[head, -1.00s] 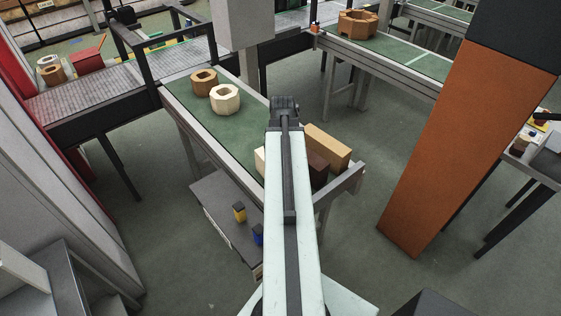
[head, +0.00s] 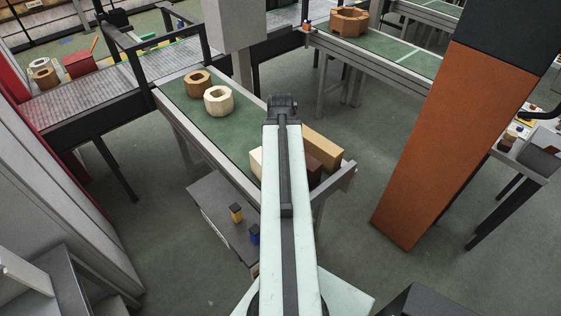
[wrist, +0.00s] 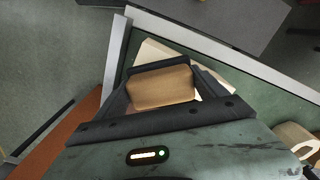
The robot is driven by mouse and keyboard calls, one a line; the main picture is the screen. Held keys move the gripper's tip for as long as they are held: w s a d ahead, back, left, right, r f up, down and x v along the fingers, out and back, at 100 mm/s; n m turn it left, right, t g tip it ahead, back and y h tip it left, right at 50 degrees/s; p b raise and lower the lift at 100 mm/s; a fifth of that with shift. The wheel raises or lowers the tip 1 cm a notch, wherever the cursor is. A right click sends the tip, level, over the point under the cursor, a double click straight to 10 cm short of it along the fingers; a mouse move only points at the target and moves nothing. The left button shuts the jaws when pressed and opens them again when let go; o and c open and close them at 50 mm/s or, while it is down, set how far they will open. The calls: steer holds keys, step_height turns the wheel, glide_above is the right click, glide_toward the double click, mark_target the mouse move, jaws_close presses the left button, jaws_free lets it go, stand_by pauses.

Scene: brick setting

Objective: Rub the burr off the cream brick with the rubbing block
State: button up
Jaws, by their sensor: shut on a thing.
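My gripper (wrist: 163,88) is shut on a tan block (wrist: 160,88), which I take to be the rubbing block. A cream brick (wrist: 155,52) shows just beyond it in the wrist view, partly covered by the block and the jaws. In the head view a corner of the cream brick (head: 256,162) shows left of my arm. My arm hides the jaws there. I cannot tell whether the held block touches the cream brick, and I cannot make out the burr.
Right of my arm are a long tan brick (head: 322,148) and a dark brown brick (head: 316,170). A cream ring (head: 218,101) and a brown ring (head: 197,83) stand farther back on the green bench (head: 185,100). An orange column (head: 450,140) rises at right, with open floor between.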

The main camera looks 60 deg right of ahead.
steer(key=shift+r+p, duration=0.35)
steer(key=shift+r, duration=0.5)
step_height(320, 180, up, 3)
steer(key=p, duration=0.3)
steer(key=shift+r, duration=0.1)
